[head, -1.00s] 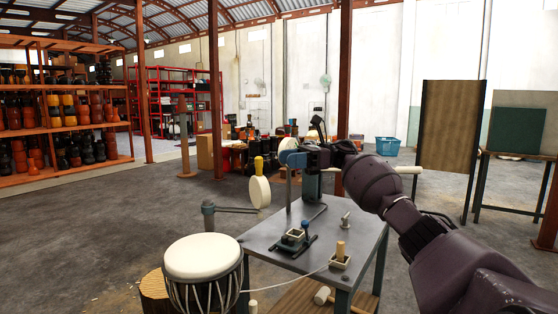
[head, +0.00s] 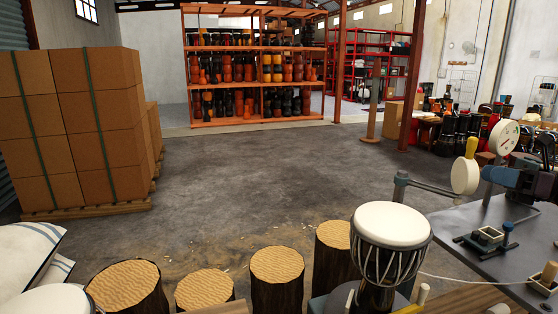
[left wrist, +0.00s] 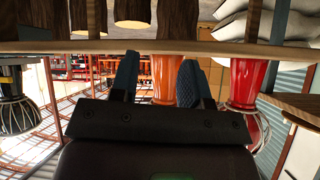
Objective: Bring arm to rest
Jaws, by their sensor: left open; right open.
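My right gripper (head: 500,175) shows at the right edge of the head view, above the grey workbench (head: 450,222). Its blue fingertips are beside a post with a white dial (head: 503,137), and I see nothing held in it. Most of my right arm is out of the frame. My left gripper (left wrist: 157,80) shows only in the left wrist view. Its two blue fingers are apart, with an orange drum body (left wrist: 164,78) seen beyond the gap and a red drum (left wrist: 246,85) to the right. Whether they touch anything is unclear.
A white-topped goblet drum (head: 391,225) stands left of the workbench. Several log stumps (head: 277,264) line the front. A pale disc with a yellow handle (head: 465,175) is by the bench. Stacked boxes (head: 95,120) stand left; the middle floor is clear.

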